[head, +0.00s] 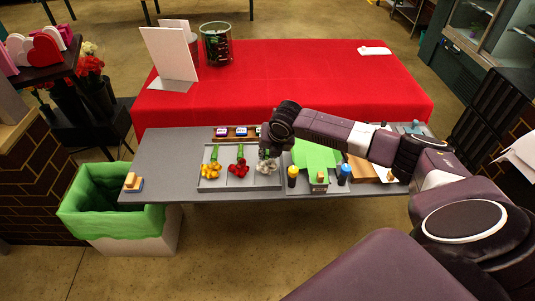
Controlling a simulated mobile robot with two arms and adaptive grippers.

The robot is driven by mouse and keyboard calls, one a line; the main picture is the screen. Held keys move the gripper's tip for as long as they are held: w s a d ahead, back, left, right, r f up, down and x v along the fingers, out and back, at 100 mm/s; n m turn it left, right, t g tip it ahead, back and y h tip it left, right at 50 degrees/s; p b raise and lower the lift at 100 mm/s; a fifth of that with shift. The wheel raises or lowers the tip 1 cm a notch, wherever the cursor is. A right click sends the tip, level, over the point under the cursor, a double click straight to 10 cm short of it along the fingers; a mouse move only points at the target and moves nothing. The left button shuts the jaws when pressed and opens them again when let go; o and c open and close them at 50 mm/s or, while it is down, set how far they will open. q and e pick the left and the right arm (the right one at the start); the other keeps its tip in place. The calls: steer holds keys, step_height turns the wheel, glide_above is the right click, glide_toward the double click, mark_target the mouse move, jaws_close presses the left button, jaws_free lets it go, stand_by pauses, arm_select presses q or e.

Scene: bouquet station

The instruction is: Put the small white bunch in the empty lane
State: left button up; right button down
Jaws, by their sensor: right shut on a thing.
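The small white bunch (265,167) is at the right end of the grey lane tray (240,186), over or in the rightmost lane. My right gripper (268,152) is shut on it from above, and the hand hides its stem end. I cannot tell whether the bunch touches the tray floor. A yellow bunch (211,171) lies in the left lane and a red bunch (239,168) in the middle lane, both with green stems pointing away from me. My left gripper is out of view.
A green-lined bin (118,212) is at left.

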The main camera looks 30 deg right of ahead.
steer(key=shift+p, duration=0.3)
steer(key=shift+f, duration=0.25)
stand_by(0.9)
steer(key=c, duration=1.4)
jaws_free()
steer(key=shift+r+p, duration=0.1)
steer(key=shift+p, duration=0.25)
step_height(320, 180, up, 7)
steer(key=p, duration=0.7)
steer(key=shift+s+a+f, duration=0.1)
steer(key=shift+f, duration=0.1)
